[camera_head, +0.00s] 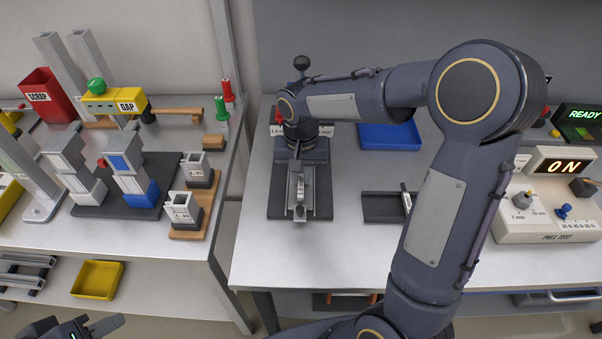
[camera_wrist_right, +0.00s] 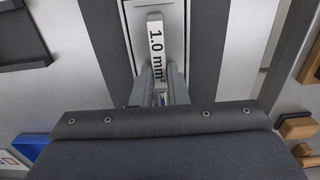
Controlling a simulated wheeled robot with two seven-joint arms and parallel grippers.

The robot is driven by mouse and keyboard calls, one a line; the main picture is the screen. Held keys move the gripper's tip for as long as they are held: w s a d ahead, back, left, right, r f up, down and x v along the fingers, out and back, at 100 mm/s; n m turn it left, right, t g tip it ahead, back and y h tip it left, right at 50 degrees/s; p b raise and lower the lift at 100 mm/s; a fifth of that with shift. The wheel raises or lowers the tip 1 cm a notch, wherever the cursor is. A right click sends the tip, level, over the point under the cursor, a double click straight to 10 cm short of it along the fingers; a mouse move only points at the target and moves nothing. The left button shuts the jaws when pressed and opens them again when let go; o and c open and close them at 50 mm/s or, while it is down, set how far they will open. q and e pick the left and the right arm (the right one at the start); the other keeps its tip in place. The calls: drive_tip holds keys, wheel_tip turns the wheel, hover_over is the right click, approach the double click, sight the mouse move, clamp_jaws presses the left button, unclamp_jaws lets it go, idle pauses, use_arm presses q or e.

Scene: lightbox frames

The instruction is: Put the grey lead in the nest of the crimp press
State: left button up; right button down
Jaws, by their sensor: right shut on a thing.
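My right gripper (camera_head: 299,182) points down over a dark base with a pale channel (camera_head: 323,208). In the right wrist view, its two grey fingers (camera_wrist_right: 160,80) are close together, shut on a thin thing that they mostly hide; I take it for the grey lead. A pale block labelled 1.0 mm² (camera_wrist_right: 155,40) lies just beyond the fingertips. A black ball knob (camera_head: 301,63) rises behind my right wrist. It seems to belong to the crimp press, which my arm largely covers; its nest is not clearly seen. My left gripper (camera_head: 86,326) is partly in view at the bottom left.
A dark tray (camera_head: 378,208) and a blue tray (camera_head: 390,136) lie right of the base. The left bench holds a red scrap bin (camera_head: 48,95) and a yellow gap device (camera_head: 112,101). A gap separates the benches.

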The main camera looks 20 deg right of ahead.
sight(301, 179)
drive_tip(key=c, duration=1.4)
unclamp_jaws()
drive_tip(key=shift+f, duration=0.1)
drive_tip(key=shift+c, duration=0.2)
drive_tip(key=shift+r, duration=0.35)
wheel_tip(301, 179, up, 7)
drive_tip(key=shift+p, duration=0.3)
drive_tip(key=s+n+t+y, duration=0.3)
drive_tip(key=s+t, duration=0.2)
drive_tip(key=s, duration=1.5)
drive_tip(key=shift+s+a+n+t+y, duration=0.3)
drive_tip(key=shift+s+a+y, duration=0.05)
drive_tip(key=shift+y, duration=0.05)
